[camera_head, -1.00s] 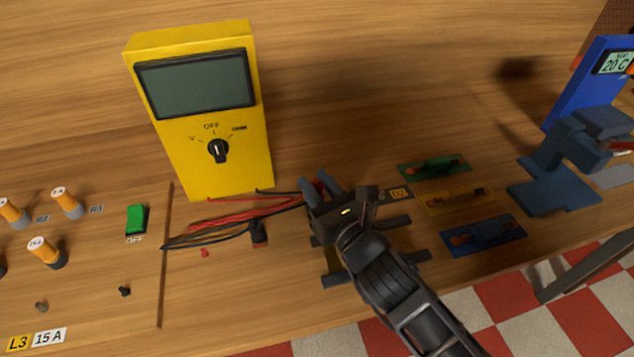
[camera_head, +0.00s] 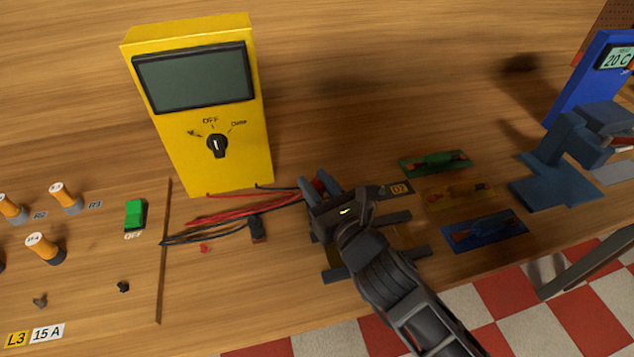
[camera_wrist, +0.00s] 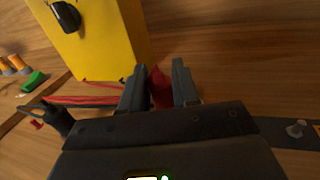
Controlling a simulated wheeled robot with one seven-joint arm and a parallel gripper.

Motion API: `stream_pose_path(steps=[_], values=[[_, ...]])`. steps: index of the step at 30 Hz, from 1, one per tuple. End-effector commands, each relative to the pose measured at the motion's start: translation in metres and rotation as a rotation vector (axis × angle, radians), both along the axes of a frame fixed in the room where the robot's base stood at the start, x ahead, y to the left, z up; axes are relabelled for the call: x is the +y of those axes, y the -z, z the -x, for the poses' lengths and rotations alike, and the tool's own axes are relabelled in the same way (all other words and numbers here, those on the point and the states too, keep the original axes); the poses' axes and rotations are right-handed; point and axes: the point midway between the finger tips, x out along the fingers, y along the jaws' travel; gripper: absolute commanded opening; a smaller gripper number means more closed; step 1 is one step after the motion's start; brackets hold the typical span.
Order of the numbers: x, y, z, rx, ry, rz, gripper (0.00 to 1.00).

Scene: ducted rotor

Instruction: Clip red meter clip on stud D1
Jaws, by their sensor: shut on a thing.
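My gripper (camera_head: 322,190) is shut on the red meter clip (camera_wrist: 160,88), which shows between the two grey fingers in the wrist view; only a bit of red shows in the head view. The gripper is to the right of the yellow meter's base (camera_head: 222,170), close above the bench. Red leads (camera_head: 240,213) run from the meter toward my gripper. A label reading D2 (camera_head: 398,189) lies on a dark strip just right of my gripper. A metal stud (camera_wrist: 295,129) shows on a dark strip in the wrist view. I cannot make out a D1 label; my gripper and arm cover that area.
A black clip (camera_head: 257,229) with black leads lies left of my gripper. Green (camera_head: 436,162), yellow (camera_head: 458,193) and blue (camera_head: 485,231) plates lie to the right. A blue stand (camera_head: 560,180) is farther right. The bench behind my gripper is clear.

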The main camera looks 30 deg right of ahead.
Motion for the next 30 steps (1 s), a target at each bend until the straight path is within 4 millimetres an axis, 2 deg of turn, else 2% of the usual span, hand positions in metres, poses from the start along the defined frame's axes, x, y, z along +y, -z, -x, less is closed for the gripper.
stream_pose_path(steps=[12, 13, 15, 22, 30], values=[[0.0, 0.011, 0.0, 0.001, 0.0, -0.001, 0.01], [0.0, 0.011, 0.0, 0.001, 0.0, -0.001, 0.31], [0.0, 0.01, 0.0, 0.001, 0.0, -0.001, 0.38], [0.0, 0.011, 0.0, 0.004, 0.0, -0.001, 0.6], [0.0, 0.013, 0.002, 0.006, 0.0, -0.001, 0.6]])
